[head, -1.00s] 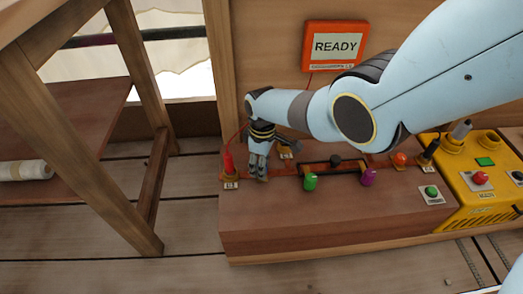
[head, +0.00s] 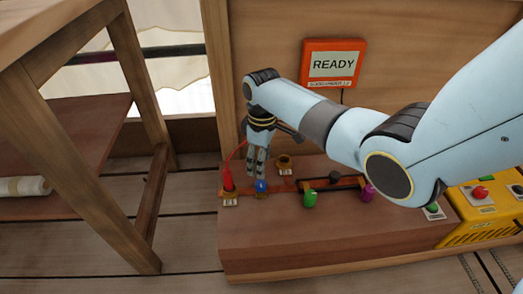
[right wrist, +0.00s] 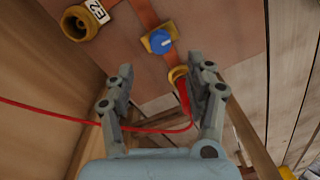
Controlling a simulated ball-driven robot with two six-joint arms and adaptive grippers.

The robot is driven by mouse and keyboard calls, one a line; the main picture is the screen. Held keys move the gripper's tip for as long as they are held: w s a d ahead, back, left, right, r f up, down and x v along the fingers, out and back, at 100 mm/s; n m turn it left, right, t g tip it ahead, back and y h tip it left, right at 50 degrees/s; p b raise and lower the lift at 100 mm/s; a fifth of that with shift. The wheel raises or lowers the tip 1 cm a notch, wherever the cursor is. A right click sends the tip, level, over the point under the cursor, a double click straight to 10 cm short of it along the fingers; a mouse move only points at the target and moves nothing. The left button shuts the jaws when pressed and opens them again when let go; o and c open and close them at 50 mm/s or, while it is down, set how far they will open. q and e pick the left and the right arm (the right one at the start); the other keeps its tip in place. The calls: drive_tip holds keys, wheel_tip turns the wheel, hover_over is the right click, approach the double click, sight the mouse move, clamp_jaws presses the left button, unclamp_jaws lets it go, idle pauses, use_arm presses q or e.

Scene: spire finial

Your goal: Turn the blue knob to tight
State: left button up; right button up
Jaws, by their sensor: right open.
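The blue knob (head: 261,186) stands on a small yellow base on top of the brown wooden bench. It also shows in the right wrist view (right wrist: 160,41), with a small pale mark on its top; I cannot tell which setting it points to. My right gripper (head: 257,172) points down just above and behind the knob. In the right wrist view its two fingers (right wrist: 166,73) are spread apart with nothing held between them, and the knob lies beyond the fingertips. My left gripper is not in view.
A red plug (head: 227,181) with a red cable stands left of the knob. A brass socket (head: 285,165), a green knob (head: 310,200) and a purple knob (head: 368,193) are to its right. An orange-framed screen (head: 334,65) reads READY. A yellow box (head: 480,210) is at the far right.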

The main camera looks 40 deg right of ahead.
drive_tip(key=shift+r, duration=1.75)
